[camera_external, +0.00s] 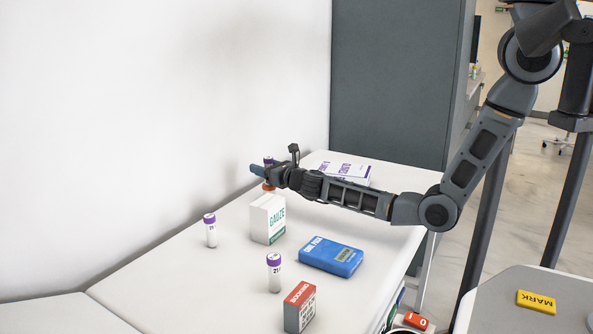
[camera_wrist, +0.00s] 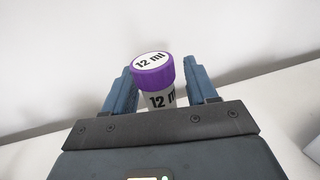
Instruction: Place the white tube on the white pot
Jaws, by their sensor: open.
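My gripper (camera_external: 258,171) is open over the far part of the white table, with its fingers around a white tube with a purple cap. In the wrist view the tube's cap (camera_wrist: 152,70), marked "12 ml", stands between the two blue fingers (camera_wrist: 160,76). In the outside view only a bit of purple cap (camera_external: 268,161) shows; the gripper hides most of this tube. Two other white tubes with purple caps stand upright, one at the left (camera_external: 211,234) and one nearer the front (camera_external: 274,275). I cannot clearly make out a white pot.
A white gauze box (camera_external: 267,221) stands just in front of the gripper, with a small orange thing (camera_external: 268,187) behind it. A blue case (camera_external: 330,256), a red-and-grey box (camera_external: 300,308) and a white-and-purple box (camera_external: 344,170) are on the white table (camera_external: 165,277). The wall is close behind.

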